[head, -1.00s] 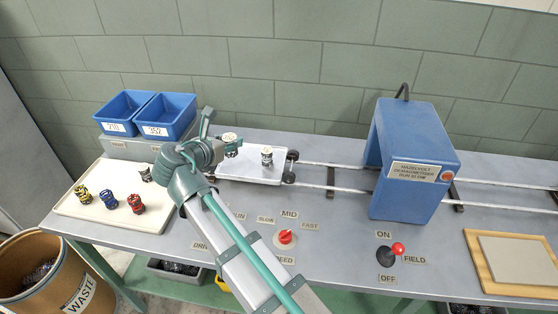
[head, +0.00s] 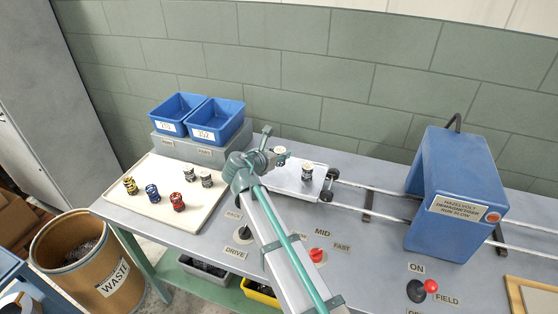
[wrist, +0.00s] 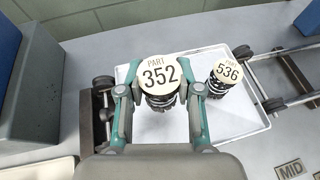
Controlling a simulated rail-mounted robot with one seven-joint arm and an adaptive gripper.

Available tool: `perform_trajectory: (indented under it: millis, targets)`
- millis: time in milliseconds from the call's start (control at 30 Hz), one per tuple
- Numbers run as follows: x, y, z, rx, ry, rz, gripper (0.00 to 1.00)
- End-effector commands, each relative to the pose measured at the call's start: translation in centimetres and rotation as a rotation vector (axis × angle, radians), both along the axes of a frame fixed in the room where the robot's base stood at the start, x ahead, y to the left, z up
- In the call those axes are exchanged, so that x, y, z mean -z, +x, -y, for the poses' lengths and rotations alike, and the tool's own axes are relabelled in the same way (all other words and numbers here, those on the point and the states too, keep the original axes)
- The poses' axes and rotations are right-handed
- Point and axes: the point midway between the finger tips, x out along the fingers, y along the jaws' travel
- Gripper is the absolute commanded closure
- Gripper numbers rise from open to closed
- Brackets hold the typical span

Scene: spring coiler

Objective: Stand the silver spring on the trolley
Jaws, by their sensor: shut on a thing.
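My gripper (wrist: 162,92) is shut on a silver spring (wrist: 162,103) with a white cap marked PART 352. In the head view its capped top (head: 280,151) shows beyond my gripper (head: 268,158). The spring is upright over the left part of the pale trolley (head: 294,187); I cannot tell whether it touches the deck. The trolley (wrist: 222,126) also fills the middle of the wrist view. A second silver-and-dark spring (head: 307,172), capped PART 536 in the wrist view (wrist: 229,74), stands on the trolley to the right of the held one.
A cream board (head: 150,195) at left holds yellow, blue, red and two pale-capped springs. Two blue bins (head: 215,122) stand behind it. Rails run right from the trolley into a blue demagnetiser (head: 452,190). Drive and speed controls (head: 317,255) and a field lever (head: 424,289) lie in front.

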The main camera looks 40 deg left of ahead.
Motion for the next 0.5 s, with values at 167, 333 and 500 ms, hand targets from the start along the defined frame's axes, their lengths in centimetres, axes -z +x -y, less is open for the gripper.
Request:
perform_trajectory:
  millis: [167,333,500]
  targets:
    - [0.8,0.5,-0.5,0.000,0.000,0.001,1.00]
    - [2.0,1.2,-1.2,-0.001,-0.002,0.000,1.00]
    - [4.1,1.0,-1.0,0.000,-0.001,0.000,1.00]
